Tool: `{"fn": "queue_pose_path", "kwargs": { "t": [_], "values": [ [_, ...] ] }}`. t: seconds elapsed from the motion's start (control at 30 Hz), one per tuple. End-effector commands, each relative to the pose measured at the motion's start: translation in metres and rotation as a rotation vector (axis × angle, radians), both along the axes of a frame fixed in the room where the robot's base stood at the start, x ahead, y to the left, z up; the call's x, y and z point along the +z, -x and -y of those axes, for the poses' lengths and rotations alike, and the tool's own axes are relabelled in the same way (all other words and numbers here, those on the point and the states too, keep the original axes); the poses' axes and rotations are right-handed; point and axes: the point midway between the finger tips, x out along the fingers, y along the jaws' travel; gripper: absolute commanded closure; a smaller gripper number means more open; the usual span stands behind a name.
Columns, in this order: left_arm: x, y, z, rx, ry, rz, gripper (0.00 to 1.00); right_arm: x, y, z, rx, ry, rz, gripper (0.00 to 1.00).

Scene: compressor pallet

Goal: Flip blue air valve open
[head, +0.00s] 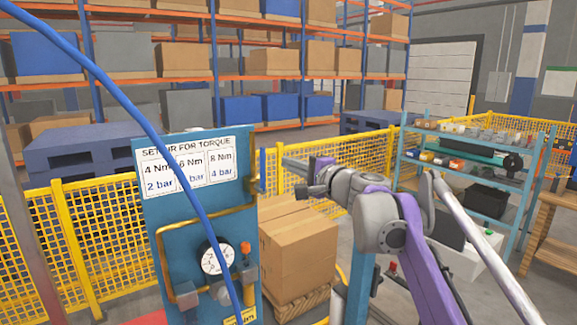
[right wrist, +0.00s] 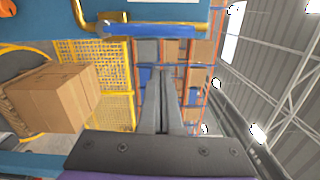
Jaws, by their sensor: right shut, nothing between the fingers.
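The blue air valve's handle (right wrist: 150,29) shows near the top of the right wrist view, lying along the yellow pipe (right wrist: 90,26). In the head view, the yellow pipe (head: 207,218) runs across the blue panel (head: 150,215) and up its right edge; I cannot clearly make out the handle there. My right gripper (head: 287,162) is just right of the panel, pointing left. In the right wrist view its fingers (right wrist: 168,72) are together and empty, with the handle beyond their tips and apart in the picture. My left gripper is not in view.
A pressure gauge (head: 216,256) sits low on the panel, and a blue hose (head: 118,95) crosses in front. Cardboard boxes (head: 300,250) stand right of the panel. A yellow mesh fence (head: 110,235) runs behind. A shelf cart (head: 470,165) stands at right.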

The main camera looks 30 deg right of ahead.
Motion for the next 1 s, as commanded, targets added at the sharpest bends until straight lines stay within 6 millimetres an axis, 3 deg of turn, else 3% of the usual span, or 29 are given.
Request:
{"fn": "queue_pose_path", "kwargs": {
  "t": [0.2,0.4,0.6,1.0],
  "values": [
    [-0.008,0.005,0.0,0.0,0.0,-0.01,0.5,-0.002,0.049,0.008,-0.004,0.0,-0.002,1.0],
    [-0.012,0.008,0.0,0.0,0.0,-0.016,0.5,-0.002,0.084,0.013,-0.003,0.0,-0.001,1.0],
    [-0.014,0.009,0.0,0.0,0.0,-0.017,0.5,-0.001,0.098,0.014,0.0,0.0,-0.001,1.0],
    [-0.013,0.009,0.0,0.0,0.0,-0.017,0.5,0.0,0.099,0.014,0.001,0.0,0.0,1.0]
  ]
}}
